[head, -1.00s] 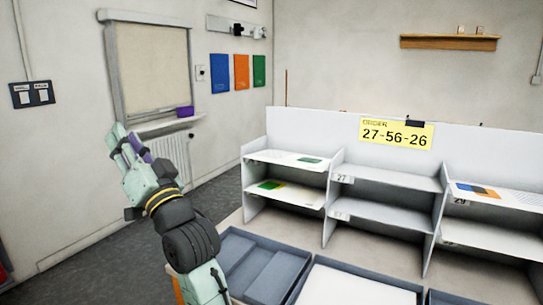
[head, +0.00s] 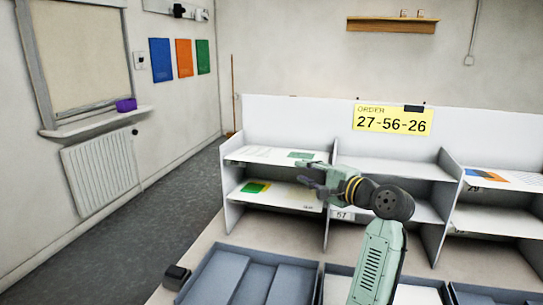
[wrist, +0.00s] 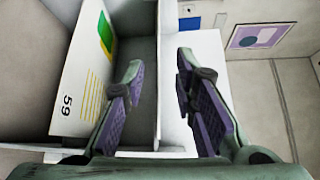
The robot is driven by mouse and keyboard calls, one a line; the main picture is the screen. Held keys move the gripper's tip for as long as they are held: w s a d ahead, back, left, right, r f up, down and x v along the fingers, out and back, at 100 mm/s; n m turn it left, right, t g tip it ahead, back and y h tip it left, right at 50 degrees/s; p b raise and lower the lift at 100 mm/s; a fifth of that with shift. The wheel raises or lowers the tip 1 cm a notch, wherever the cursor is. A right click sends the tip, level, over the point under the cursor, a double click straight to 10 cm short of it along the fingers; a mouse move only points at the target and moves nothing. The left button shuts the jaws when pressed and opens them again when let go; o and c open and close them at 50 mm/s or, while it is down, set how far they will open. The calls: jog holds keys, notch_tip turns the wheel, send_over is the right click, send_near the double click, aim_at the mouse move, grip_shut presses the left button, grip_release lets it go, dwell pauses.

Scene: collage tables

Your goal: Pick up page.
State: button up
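A page with a green and yellow patch (head: 255,188) lies on the lower left shelf. It appears in the wrist view as a pale sheet with a green and yellow patch and yellow lines (wrist: 105,38), left of the fingers. Another green-marked page (head: 300,155) lies on the upper left shelf, and pages with blue and orange (head: 490,178) lie on the upper right shelf. Which page is meant is not clear. My gripper (head: 308,178) is at the front of the left shelves, pointing left. In the wrist view its fingers (wrist: 160,75) are apart with no page between them.
A grey shelf unit with upright dividers (head: 328,225) stands on the table, bearing a yellow order sign, "27-56-26" (head: 393,120). A divider edge (wrist: 158,75) shows between the fingers. Grey trays (head: 240,258) lie in front, with a small dark object (head: 176,277) beside them.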

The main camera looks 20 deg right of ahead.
aim_at(282, 164)
jog(key=b+x, duration=0.2)
jog(key=x, duration=0.7)
jog(key=shift+w+a, duration=0.2)
jog(key=shift+w, duration=0.15)
jog(key=shift+c, duration=0.6)
grip_shut()
